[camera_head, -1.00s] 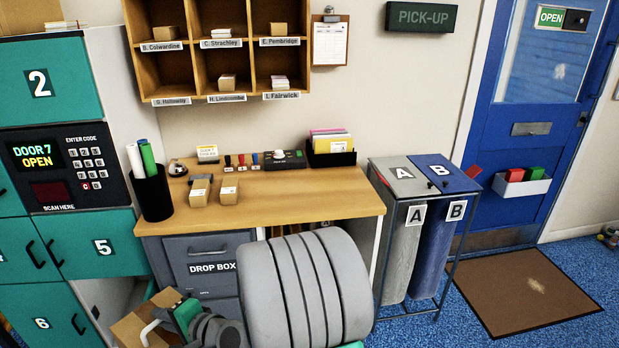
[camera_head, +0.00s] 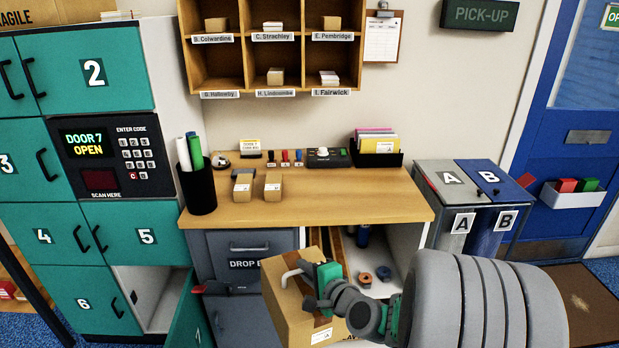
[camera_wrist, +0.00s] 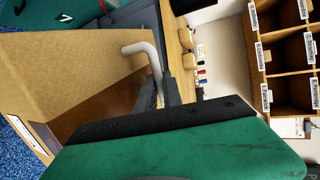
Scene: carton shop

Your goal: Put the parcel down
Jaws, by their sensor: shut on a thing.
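The parcel is a brown cardboard carton (camera_head: 283,312) with a white label, low in front of the desk in the head view. It fills the left of the wrist view (camera_wrist: 70,80).
A wooden desk (camera_head: 330,205) bears two small cartons, a pen cup (camera_head: 198,188) and a card tray (camera_head: 377,158). Teal lockers (camera_head: 110,85) stand left, with an open lower door (camera_head: 187,318). Bins A and B (camera_head: 478,185) stand right. Open shelves lie under the desk.

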